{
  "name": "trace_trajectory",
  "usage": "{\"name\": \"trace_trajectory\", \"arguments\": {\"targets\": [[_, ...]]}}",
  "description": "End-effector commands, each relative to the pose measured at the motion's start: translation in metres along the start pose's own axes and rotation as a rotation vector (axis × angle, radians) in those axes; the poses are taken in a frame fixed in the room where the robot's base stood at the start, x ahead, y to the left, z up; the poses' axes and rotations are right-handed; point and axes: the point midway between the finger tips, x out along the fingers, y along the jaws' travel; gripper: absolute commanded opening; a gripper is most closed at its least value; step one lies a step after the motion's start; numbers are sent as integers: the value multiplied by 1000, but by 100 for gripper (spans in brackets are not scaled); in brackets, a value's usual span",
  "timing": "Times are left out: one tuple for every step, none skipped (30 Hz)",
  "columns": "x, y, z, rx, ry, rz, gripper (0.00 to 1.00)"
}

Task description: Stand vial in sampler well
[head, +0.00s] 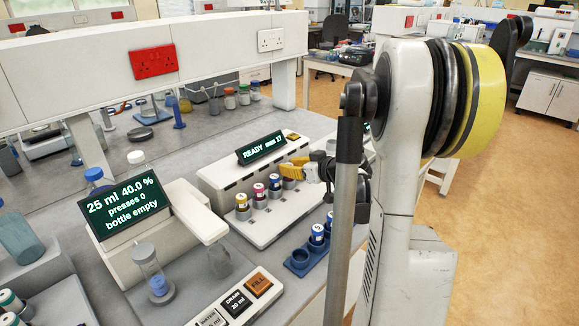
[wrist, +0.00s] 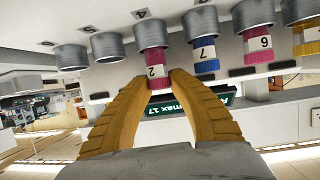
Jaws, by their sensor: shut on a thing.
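A red-banded vial labelled 2 (wrist: 157,78) stands in a grey metal well (wrist: 150,34) of the sampler; the wrist view looks at the row upside down. My gripper (wrist: 159,84) is shut on this vial, one yellow finger on each side. In the head view my gripper (head: 292,171) is at the row's far end, largely hiding the vial. The white sampler (head: 225,178) has a display reading "READY max 17". Other filled wells hold a yellow vial (head: 242,202), a pink vial (head: 259,191) and a blue vial (head: 274,182).
Empty wells (wrist: 106,46) continue beyond the held vial. A blue rack (head: 291,268) in front of the sampler has blue vials (head: 317,233) and an open hole. My arm blocks the right side.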

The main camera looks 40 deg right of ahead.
Motion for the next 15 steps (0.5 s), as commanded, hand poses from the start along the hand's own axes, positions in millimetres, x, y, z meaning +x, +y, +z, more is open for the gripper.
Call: {"name": "trace_trajectory", "arguments": {"targets": [[1, 0, 2, 0, 0, 0, 0], [1, 0, 2, 0, 0, 0, 0], [1, 0, 3, 0, 0, 0, 0], [2, 0, 4, 0, 0, 0, 0], [2, 0, 4, 0, 0, 0, 0], [2, 0, 5, 0, 0, 0, 0], [2, 0, 6, 0, 0, 0, 0], [3, 0, 6, 0, 0, 0, 0], [3, 0, 7, 0, 0, 0, 0], [3, 0, 8, 0, 0, 0, 0], [3, 0, 8, 0, 0, 0, 0], [4, 0, 9, 0, 0, 0, 0], [4, 0, 9, 0, 0, 0, 0], [4, 0, 10, 0, 0, 0, 0], [4, 0, 10, 0, 0, 0, 30]]}}
